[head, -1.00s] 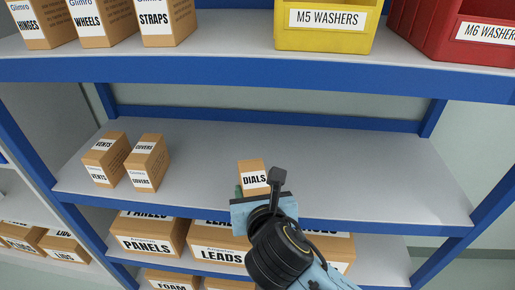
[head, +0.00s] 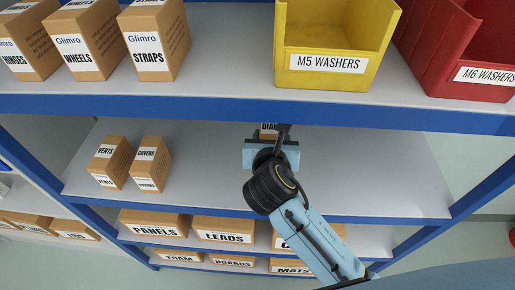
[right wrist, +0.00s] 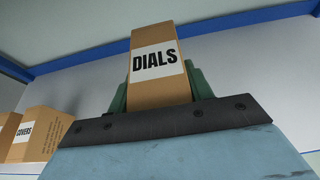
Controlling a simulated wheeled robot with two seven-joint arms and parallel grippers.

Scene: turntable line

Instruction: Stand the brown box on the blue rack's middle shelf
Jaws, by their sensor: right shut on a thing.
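The brown box labelled DIALS (head: 268,128) is over the blue rack's middle shelf (head: 340,175), partly hidden behind my right gripper (head: 268,140). In the right wrist view the box (right wrist: 158,60) stands upright between the two green fingers of the right gripper (right wrist: 160,92), which is shut on it. I cannot tell whether its base touches the shelf. My left gripper is not in view.
Two brown boxes, VENTS (head: 112,162) and COVERS (head: 150,165), stand at the left of the middle shelf. The upper shelf (head: 230,75) holds boxes, a yellow bin (head: 335,62) and a red bin (head: 465,75). The middle shelf's right part is clear.

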